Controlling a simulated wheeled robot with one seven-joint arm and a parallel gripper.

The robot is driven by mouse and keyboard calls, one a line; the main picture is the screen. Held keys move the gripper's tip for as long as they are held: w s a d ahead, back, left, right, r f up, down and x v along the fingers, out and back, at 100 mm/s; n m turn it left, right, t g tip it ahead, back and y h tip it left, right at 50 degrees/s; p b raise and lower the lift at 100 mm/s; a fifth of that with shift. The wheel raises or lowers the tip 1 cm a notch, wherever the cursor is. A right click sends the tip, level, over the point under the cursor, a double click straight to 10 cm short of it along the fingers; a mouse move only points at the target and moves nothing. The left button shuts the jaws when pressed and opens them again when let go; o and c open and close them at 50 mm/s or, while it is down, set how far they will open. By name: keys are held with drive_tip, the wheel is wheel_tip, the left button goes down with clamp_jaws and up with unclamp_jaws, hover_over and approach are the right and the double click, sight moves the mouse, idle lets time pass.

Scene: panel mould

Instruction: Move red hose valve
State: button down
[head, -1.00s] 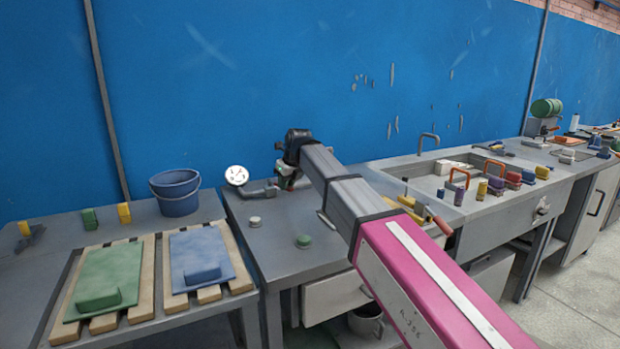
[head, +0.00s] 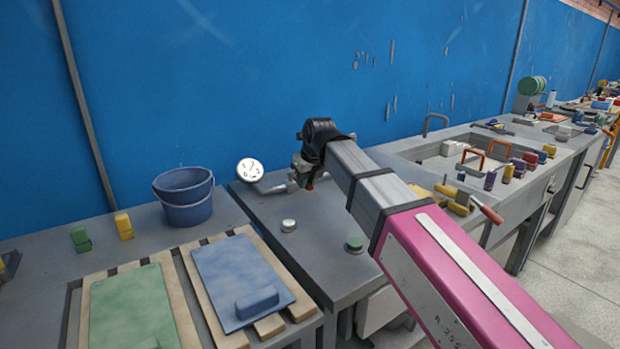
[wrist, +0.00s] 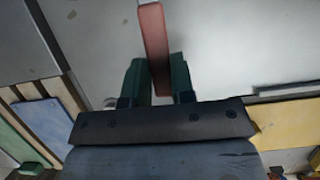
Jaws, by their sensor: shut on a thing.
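The red valve handle (wrist: 153,45) is a flat red bar standing between the two green fingers of my gripper (wrist: 157,80) in the wrist view. The gripper is shut on it. In the head view my gripper (head: 303,176) is at the back of the grey workbench, by the wall, beside a grey pipe fitting (head: 275,188) that carries a round white gauge (head: 250,170). Only a small bit of red shows under the gripper there. My arm and wrist hide most of the valve, and its joint to the pipe cannot be made out.
Two small knobs, one pale (head: 289,225) and one green (head: 354,244), stand on the workbench (head: 310,270). A blue bucket (head: 185,198) and mould panels on slats are left. Yellow tools (head: 452,198) and a sink with several coloured items lie right.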

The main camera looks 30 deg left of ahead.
drive_tip(key=c, duration=1)
unclamp_jaws()
drive_tip(key=shift+o, duration=0.2)
drive_tip(key=v, duration=1.1)
drive_tip(key=shift+a, duration=0.15)
